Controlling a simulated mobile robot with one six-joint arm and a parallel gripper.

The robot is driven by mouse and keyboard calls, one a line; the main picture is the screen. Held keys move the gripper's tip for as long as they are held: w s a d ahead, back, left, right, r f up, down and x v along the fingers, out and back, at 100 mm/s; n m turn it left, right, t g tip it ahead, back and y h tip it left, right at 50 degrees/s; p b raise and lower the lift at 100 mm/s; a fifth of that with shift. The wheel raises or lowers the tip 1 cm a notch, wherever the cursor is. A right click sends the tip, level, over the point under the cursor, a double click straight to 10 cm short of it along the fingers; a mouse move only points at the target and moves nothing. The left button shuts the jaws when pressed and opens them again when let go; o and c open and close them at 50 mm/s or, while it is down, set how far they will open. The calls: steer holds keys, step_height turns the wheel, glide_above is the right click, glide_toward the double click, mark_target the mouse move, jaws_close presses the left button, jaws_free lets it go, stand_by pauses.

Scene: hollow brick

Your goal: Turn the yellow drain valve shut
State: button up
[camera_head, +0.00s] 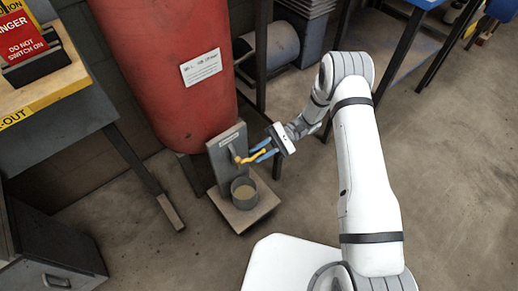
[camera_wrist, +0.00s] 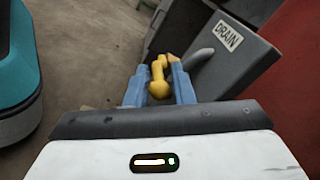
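The yellow valve handle (camera_head: 249,157) sticks out from a grey panel (camera_head: 227,152) at the foot of a red tank. In the wrist view the yellow handle (camera_wrist: 158,82) lies between the two blue fingers of my gripper (camera_wrist: 158,78), its rounded end towards me. My gripper (camera_head: 264,150) reaches the handle from the right. The fingers stand apart on either side of the handle. Whether they press on it is hard to tell. A grey spout (camera_wrist: 199,58) shows beside the handle, below the DRAIN label (camera_wrist: 228,38).
A grey cup (camera_head: 243,192) stands on a small base plate (camera_head: 263,208) below the valve. The red tank (camera_head: 165,60) rises behind the panel. A bench (camera_head: 55,95) with a lock-out box is at the left. The concrete floor (camera_head: 450,170) at the right is clear.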

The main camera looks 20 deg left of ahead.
steer(key=shift+o, duration=1.1)
step_height(320, 180, up, 10)
steer(key=p, duration=0.3)
steer(key=shift+p, duration=0.3)
